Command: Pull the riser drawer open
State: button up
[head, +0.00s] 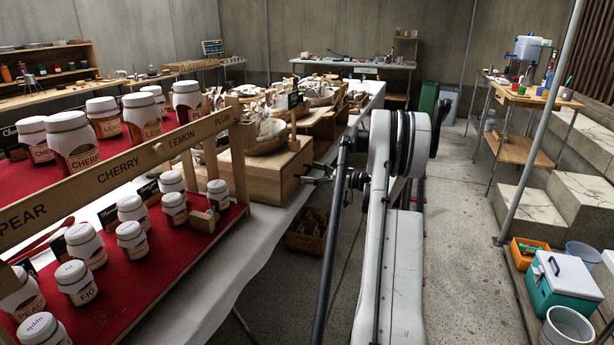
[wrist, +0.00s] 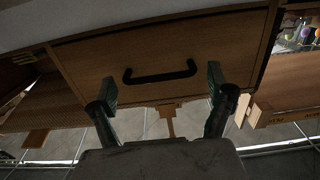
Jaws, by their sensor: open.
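The wooden riser (head: 262,178) stands on the white-covered table, left of my arm in the head view. In the wrist view its wooden drawer front (wrist: 205,42) fills the upper middle and looks closed. A black bar handle (wrist: 160,76) is on that front. My gripper (wrist: 162,84) is open, with one finger on each side of the handle and nothing between them but the handle's outline. I cannot tell how far the fingertips are from the front. In the head view my gripper (head: 318,173) is small beside the riser's right side, and the handle is hard to make out there.
Jars crowd a red stepped stand (head: 165,250) at the left. Baskets and goods stand on top of the riser. A wooden crate (head: 306,238) sits on the floor below the table edge. The grey aisle floor (head: 460,235) is clear right of my arm.

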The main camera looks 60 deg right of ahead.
jog(key=shift+x, duration=0.85)
